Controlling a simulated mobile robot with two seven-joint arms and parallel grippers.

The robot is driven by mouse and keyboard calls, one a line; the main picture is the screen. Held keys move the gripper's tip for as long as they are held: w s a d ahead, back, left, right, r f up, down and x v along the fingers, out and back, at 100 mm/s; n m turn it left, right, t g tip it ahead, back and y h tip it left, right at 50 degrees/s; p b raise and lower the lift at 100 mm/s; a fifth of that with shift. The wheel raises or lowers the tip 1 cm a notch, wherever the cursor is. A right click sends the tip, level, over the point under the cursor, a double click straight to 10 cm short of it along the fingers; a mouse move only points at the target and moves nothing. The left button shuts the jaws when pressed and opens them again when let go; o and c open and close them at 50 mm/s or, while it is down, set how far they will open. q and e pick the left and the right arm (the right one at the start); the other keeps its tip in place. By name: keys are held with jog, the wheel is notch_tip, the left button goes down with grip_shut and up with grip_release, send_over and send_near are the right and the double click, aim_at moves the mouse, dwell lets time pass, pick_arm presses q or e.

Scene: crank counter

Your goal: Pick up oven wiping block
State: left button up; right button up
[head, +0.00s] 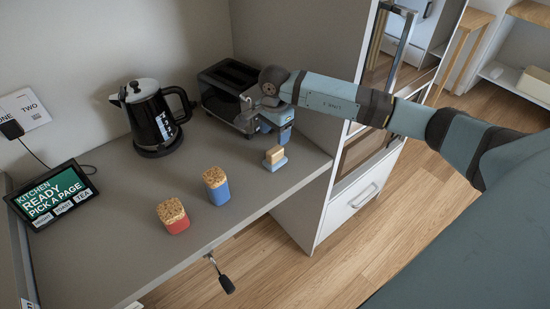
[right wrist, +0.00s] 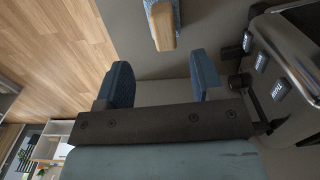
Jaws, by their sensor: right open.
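A small block with a light wooden top and a blue-grey base (head: 275,158), which I take to be the oven wiping block, stands on the grey counter near its right edge. My right gripper (head: 279,131) is above and just behind it in the head view, pointing down. In the right wrist view the two blue fingers of this gripper (right wrist: 160,78) are apart with nothing between them. The block's wooden part (right wrist: 162,27) shows beyond the fingertips, roughly in line with the gap and not touching. My left gripper is in neither view.
A black toaster (head: 222,88) stands close behind my right gripper. A kettle (head: 150,118), a blue block (head: 217,193) and a red block (head: 176,222) with speckled tops, and a tablet (head: 52,193) are on the counter. A crank (head: 222,277) sticks out at the front edge.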

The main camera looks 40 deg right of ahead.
aim_at(275, 150)
notch_tip(275, 150, down, 5)
jog(key=shift+f, duration=0.1)
jog(key=f, duration=0.1)
jog(key=f+p, duration=0.1)
jog(key=f, duration=0.2)
jog(key=shift+w+d+f, duration=0.25)
jog(key=shift+w+f, duration=0.05)
jog(key=shift+f, duration=0.1)
jog(key=c, duration=1)
jog(key=shift+r, duration=0.1)
notch_tip(275, 150, up, 20)
jog(key=b, duration=0.1)
jog(key=shift+b, duration=0.3)
